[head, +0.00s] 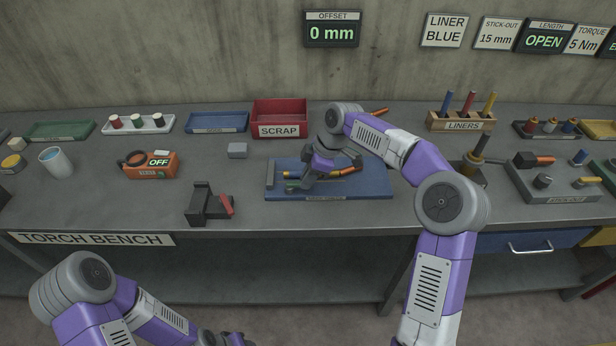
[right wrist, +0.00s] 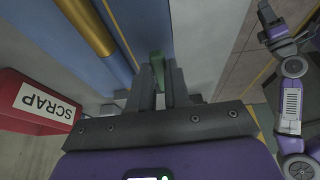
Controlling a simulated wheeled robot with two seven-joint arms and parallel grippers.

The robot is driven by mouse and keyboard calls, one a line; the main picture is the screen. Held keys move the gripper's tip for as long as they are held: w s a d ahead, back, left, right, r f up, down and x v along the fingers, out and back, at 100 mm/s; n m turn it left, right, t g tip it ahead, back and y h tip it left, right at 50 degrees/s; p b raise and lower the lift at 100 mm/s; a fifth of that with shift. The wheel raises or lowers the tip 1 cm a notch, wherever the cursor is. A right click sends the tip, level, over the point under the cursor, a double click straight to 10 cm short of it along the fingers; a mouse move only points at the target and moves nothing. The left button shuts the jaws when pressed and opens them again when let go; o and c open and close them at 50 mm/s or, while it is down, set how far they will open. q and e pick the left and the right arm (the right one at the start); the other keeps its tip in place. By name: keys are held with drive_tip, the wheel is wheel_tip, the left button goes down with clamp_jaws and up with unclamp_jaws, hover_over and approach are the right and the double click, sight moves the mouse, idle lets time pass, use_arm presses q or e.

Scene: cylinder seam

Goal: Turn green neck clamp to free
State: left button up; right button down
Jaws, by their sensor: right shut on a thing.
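The green neck clamp (head: 292,187) shows as a small green piece at the left part of the blue mat (head: 375,189) in the head view. In the right wrist view the green clamp (right wrist: 158,68) stands between the fingertips. My right gripper (right wrist: 158,85) is shut on it; it also shows over the mat in the head view (head: 301,186). The gripper hides much of the clamp and its neighbours. My left gripper (head: 228,340) is at the bottom edge of the head view, cut off, away from the bench; its jaw state is unclear.
A brass-coloured rod (right wrist: 90,25) lies beside the clamp on the blue mat. A black stand with a red lever (head: 208,205) is left of the mat near the bench edge. The red SCRAP bin (head: 279,131) stands behind. A grey block (head: 237,150) lies between.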

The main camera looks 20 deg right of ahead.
drive_tip(key=shift+s, duration=0.1)
drive_tip(key=m+b, duration=0.1)
drive_tip(key=s+m+t, duration=0.1)
drive_tip(key=m, duration=0.1)
drive_tip(key=shift+s+a+m+h+b, duration=0.2)
drive_tip(key=shift+a+m+h+b, duration=0.1)
drive_tip(key=shift+a+b, duration=0.1)
drive_tip(key=m, duration=0.1)
drive_tip(key=s+m+t, duration=0.1)
drive_tip(key=shift+a+m+h+b, duration=0.3)
drive_tip(key=shift+a+m+b, duration=0.05)
drive_tip(key=shift+a+m, duration=0.05)
drive_tip(key=m, duration=0.1)
drive_tip(key=a+m, duration=0.1)
drive_tip(key=shift+s+m+t+h+b, duration=0.3)
drive_tip(key=shift+t+h, duration=0.1)
drive_tip(key=m, duration=0.1)
drive_tip(key=a+m+h, duration=0.1)
drive_tip(key=m, duration=0.1)
drive_tip(key=a+m+b, duration=0.1)
drive_tip(key=shift+s+m+t+h, duration=0.25)
drive_tip(key=shift+m+t+h, duration=0.05)
drive_tip(key=shift+h, duration=0.1)
drive_tip(key=shift+w+a+m+h+b, duration=0.15)
drive_tip(key=shift+a+m+h, duration=0.3)
drive_tip(key=shift+m, duration=0.65)
drive_tip(key=shift+s+a+m+h+b, duration=0.1)
drive_tip(key=shift+a+m+h+b, duration=0.25)
drive_tip(key=shift+m, duration=0.75)
drive_tip(key=shift+a, duration=0.1)
